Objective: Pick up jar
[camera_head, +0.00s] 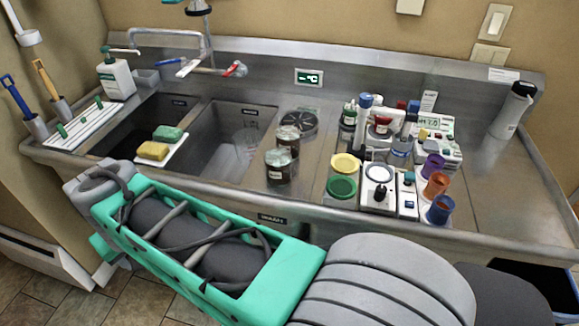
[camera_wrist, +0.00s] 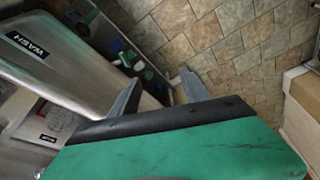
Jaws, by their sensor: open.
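Two dark jars with pale lids stand on the steel counter right of the sink basins in the head view. The nearer jar (camera_head: 280,168) is close to the counter's front. The other jar (camera_head: 288,139) stands just behind it. Which one the task means, I cannot tell. In the wrist view my gripper (camera_wrist: 160,88) has its two grey fingers spread apart with nothing between them. It is beside the steel sink front, with tiled floor beyond. My fingers cannot be made out in the head view. No jar can be made out in the wrist view.
Two sink basins (camera_head: 222,140) lie left of the jars, with sponges (camera_head: 153,151) on a white tray. A round drain-like disc (camera_head: 298,122) is behind the jars. Meters, bottles, a yellow lid (camera_head: 345,163) and coloured cups (camera_head: 436,185) crowd the right. My arm crosses the foreground.

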